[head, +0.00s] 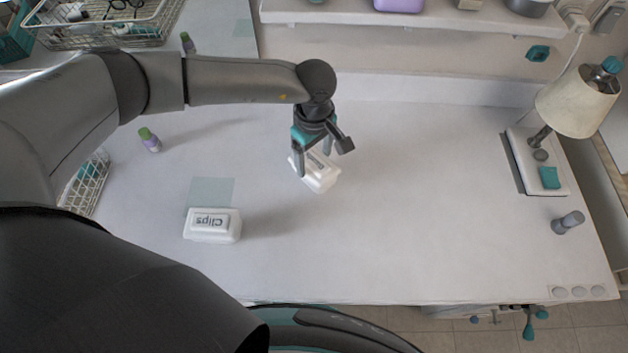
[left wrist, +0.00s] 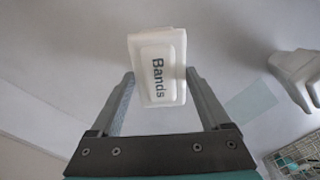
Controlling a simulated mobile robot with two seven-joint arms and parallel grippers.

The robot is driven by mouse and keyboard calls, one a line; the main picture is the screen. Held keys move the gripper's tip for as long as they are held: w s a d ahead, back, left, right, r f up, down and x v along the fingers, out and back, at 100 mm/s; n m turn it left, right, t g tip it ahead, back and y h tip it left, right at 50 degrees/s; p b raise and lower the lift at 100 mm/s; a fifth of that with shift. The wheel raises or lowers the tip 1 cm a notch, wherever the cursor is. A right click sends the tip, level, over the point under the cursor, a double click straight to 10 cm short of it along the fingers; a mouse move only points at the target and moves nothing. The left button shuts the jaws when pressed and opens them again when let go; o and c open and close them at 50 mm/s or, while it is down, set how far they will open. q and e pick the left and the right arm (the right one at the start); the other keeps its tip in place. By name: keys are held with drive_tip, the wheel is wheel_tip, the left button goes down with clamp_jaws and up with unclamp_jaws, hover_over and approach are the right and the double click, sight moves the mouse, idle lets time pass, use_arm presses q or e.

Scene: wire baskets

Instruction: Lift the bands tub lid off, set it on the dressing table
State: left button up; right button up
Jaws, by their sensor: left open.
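The bands tub (head: 320,178) is a small white box on the white dressing table (head: 420,220), near the middle. In the left wrist view its lid (left wrist: 158,70) is on top, with the word Bands on it. My left gripper (head: 323,148) is open above the tub. In the left wrist view its two fingers (left wrist: 158,88) are spread to either side of the tub, with gaps between. The gripper hides part of the tub in the head view. My right gripper is not in view.
A white Clips tub (head: 212,226) stands left, by a pale teal square (head: 211,191). A purple bottle with green cap (head: 150,140) is farther left. A lamp (head: 578,102) and grey bottle (head: 568,222) stand right. The table between tub and lamp is clear.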

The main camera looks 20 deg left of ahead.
use_arm(q)
drive_tip(key=shift+s+f+b, duration=0.25)
drive_tip(key=shift+f+b, duration=0.05)
drive_tip(key=shift+b, duration=0.05)
idle(0.4)
